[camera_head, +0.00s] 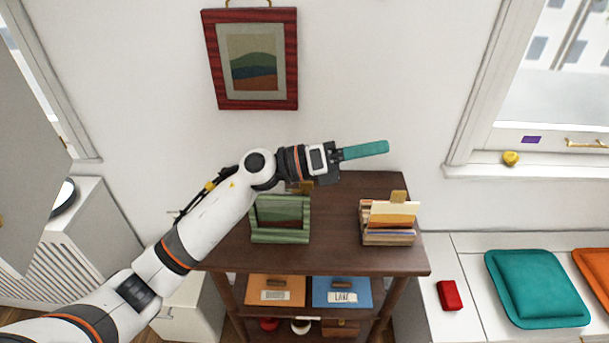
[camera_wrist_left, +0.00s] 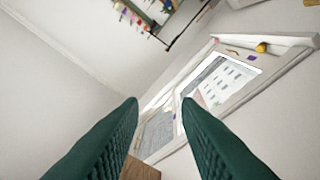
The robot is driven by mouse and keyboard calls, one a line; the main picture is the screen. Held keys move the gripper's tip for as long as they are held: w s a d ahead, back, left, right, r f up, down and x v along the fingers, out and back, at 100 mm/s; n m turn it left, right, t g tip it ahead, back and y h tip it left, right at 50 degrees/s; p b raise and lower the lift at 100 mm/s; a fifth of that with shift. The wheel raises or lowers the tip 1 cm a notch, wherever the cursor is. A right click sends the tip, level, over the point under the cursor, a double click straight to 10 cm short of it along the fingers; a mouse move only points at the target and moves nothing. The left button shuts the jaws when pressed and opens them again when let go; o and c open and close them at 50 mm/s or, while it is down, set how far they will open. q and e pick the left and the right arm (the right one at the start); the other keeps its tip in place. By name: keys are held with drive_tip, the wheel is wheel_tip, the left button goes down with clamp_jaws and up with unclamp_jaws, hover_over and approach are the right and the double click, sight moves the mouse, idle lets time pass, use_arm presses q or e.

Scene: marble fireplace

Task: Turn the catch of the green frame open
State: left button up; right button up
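The green frame (camera_head: 281,232) stands on the dark wooden shelf unit's top, left of the middle. A small brass-coloured piece (camera_head: 301,187) shows just above its upper right, under my left arm; I cannot tell whether it is the catch. My left gripper (camera_head: 384,147) is above the top, to the right of and higher than the green frame, pointing right. In the left wrist view its two teal fingers (camera_wrist_left: 160,101) stand apart with nothing between them. The green frame is not visible in that view. My right gripper is not in view.
A holder with cards (camera_head: 388,234) stands on the right of the shelf top (camera_head: 338,240). A red-framed picture (camera_head: 291,60) hangs on the wall behind. A red box (camera_head: 449,295) and teal cushion (camera_head: 537,289) lie at right.

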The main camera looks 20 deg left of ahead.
use_arm(q)
wheel_tip(320, 180, down, 2)
drive_tip(key=a+m+g+y, duration=0.2)
drive_tip(key=m+g+y, duration=0.2)
drive_tip(key=m, duration=0.2)
drive_tip(key=m+g+y, duration=0.2)
drive_tip(key=m+y, duration=0.1)
drive_tip(key=y, duration=0.8)
approach(302, 187)
drive_tip(key=x, duration=0.2)
drive_tip(key=p+x, duration=0.1)
drive_tip(key=x, duration=0.2)
drive_tip(key=d+p+x, duration=0.1)
drive_tip(key=x, duration=0.1)
drive_tip(key=shift+w+d, duration=0.2)
drive_tip(key=shift+w, duration=0.25)
clamp_jaws()
